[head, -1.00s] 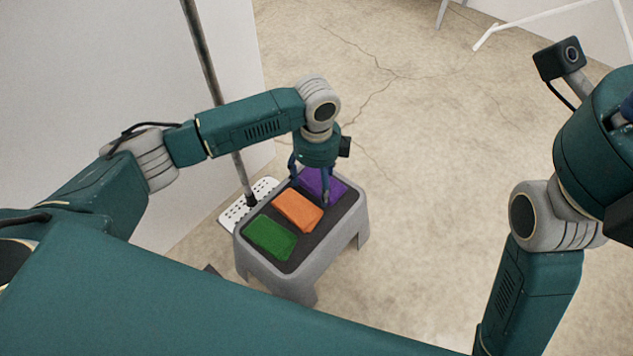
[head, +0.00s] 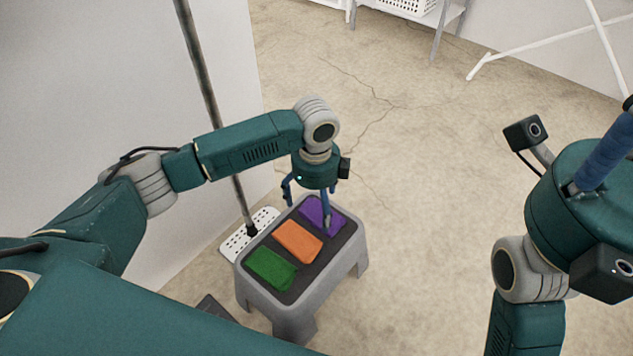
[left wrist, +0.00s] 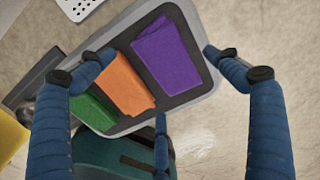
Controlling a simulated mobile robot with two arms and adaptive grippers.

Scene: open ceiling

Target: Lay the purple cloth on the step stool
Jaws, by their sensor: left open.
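The purple cloth (head: 318,213) lies flat on the dark top of the grey step stool (head: 290,310), at its far end. An orange cloth (head: 298,241) lies in the middle and a green cloth (head: 271,269) at the near end. My left gripper (head: 307,206) is open above the far end of the stool and partly covers the purple cloth in the head view. In the left wrist view the purple cloth (left wrist: 167,55) lies between the spread blue fingers, with nothing held. My right gripper (head: 603,158) shows only partly at the right edge, with one blue finger visible.
A pole with a white perforated foot (head: 240,238) stands against the wall, left of the stool. A white basket (head: 408,4) sits on a shelf at the back. White rack legs (head: 530,48) stand at upper right. The floor right of the stool is clear.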

